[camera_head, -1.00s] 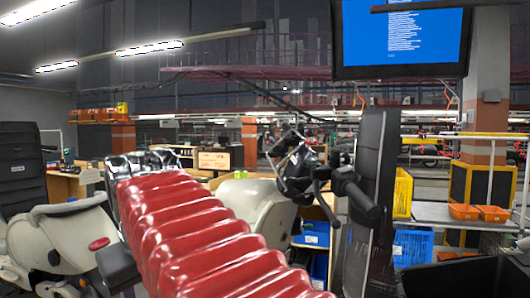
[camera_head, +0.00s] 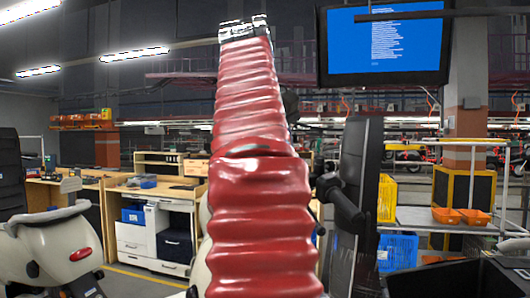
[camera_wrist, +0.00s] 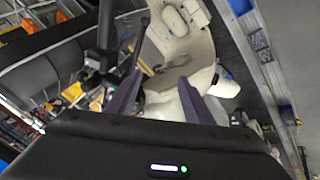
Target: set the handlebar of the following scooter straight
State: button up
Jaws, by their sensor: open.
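In the head view my red-sleeved arm hides most of the scooter behind it. A black part of the scooter's handlebar (camera_head: 345,203) shows at the arm's right side. In the wrist view the cream scooter body (camera_wrist: 183,32) lies beyond my gripper (camera_wrist: 160,88), whose two purple-grey fingers are apart with nothing held between them. A black bar with a grip, seemingly the handlebar (camera_wrist: 106,35), stands just left of the left finger. I cannot tell its exact angle or whether it touches the finger. My gripper does not show in the head view.
Another cream scooter (camera_head: 55,248) with a red tail light stands at the left. A tall black panel (camera_head: 365,200) is close at the right. Behind are desks (camera_head: 150,195), yellow (camera_head: 386,198) and blue (camera_head: 397,252) crates, and a trolley with orange trays (camera_head: 460,216). A screen (camera_head: 383,45) hangs above.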

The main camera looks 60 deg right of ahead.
aim_at(345, 204)
jog(key=s+d+r+m+g, duration=0.1)
jog(key=s+d, duration=0.1)
jog(key=s, duration=0.3)
jog(key=s+d+r+m+g, duration=0.1)
jog(key=s+d+r, duration=0.1)
jog(key=s, duration=0.4)
jog(key=shift+r+m, duration=0.25)
jog(key=shift+m, duration=0.05)
jog(key=shift+s+d+f, duration=0.1)
jog(key=shift+d+f, duration=0.05)
jog(key=shift+d, duration=0.05)
jog(key=shift+x, duration=6.7)
jog(key=shift+c, duration=0.4)
jog(key=c, duration=1.1)
jog(key=shift+w+a+r+m+g+y, duration=0.15)
jog(key=shift+w+a+r+m, duration=0.2)
jog(key=shift+w+a, duration=0.25)
jog(key=shift+w+a+r+m+g+y, duration=0.15)
jog(key=shift+w+a+r+m, duration=0.1)
jog(key=shift+w+a+r, duration=0.35)
jog(key=shift+w+d+f, duration=0.1)
jog(key=shift+f, duration=0.05)
